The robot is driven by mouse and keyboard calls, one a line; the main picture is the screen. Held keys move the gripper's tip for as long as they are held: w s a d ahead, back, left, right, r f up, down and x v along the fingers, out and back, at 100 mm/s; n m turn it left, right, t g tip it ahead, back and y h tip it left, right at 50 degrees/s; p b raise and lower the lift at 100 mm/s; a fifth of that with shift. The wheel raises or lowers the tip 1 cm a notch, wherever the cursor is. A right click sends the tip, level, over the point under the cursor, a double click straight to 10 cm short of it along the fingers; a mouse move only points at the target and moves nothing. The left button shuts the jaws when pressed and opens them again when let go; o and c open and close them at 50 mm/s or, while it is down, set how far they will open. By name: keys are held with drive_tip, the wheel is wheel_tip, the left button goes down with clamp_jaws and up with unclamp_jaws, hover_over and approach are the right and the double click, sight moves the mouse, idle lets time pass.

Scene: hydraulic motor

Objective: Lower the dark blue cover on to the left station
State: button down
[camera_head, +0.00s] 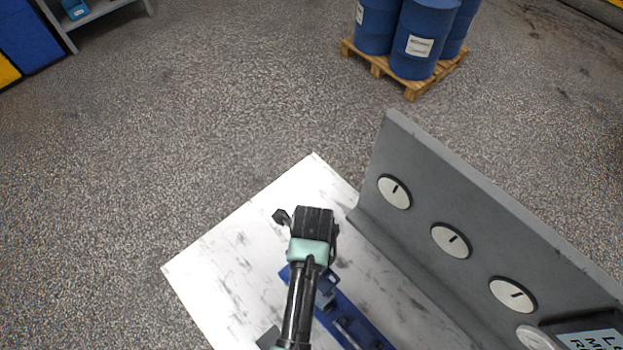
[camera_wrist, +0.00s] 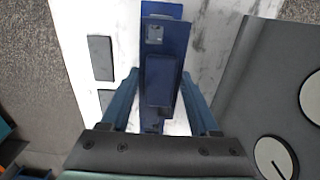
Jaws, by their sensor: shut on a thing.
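My gripper (camera_head: 313,222) is above the white table in the head view, seen from behind; its fingertips are hidden there. In the wrist view my gripper (camera_wrist: 160,88) is shut, its two blue fingers on either side of the dark blue cover (camera_wrist: 160,78). Behind the cover lies a long blue base (camera_wrist: 168,12), which has a small grey square feature near its far end. The base (camera_head: 352,322) also shows in the head view, partly hidden by my arm. I cannot tell whether the cover touches the base, and the left station is not clearly distinguishable.
A grey upright panel (camera_head: 450,200) with several round white dials stands along the right of the white table (camera_head: 225,265). Two dark flat pads (camera_wrist: 101,57) lie left of the base. Blue drums (camera_head: 418,40) on a pallet stand farther off on the floor.

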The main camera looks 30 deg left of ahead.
drive_tip(key=shift+s+d+f, duration=0.15)
drive_tip(key=shift+s+f, duration=0.05)
drive_tip(key=shift+f, duration=0.05)
drive_tip(key=shift+s+d+f+b, duration=0.1)
drive_tip(key=shift+f+b, duration=0.25)
drive_tip(key=shift+f, duration=0.2)
wheel_tip(320, 180, down, 2)
drive_tip(key=shift+f+b, duration=0.1)
drive_tip(key=shift+b, duration=0.65)
wheel_tip(320, 180, down, 4)
drive_tip(key=b, duration=0.4)
drive_tip(key=shift+f, duration=0.1)
drive_tip(key=shift+f+b, duration=1.5)
drive_tip(key=shift+f, duration=0.5)
drive_tip(key=shift+f+b, duration=0.45)
drive_tip(key=shift+f, duration=0.15)
drive_tip(key=shift+c, duration=0.2)
unclamp_jaws()
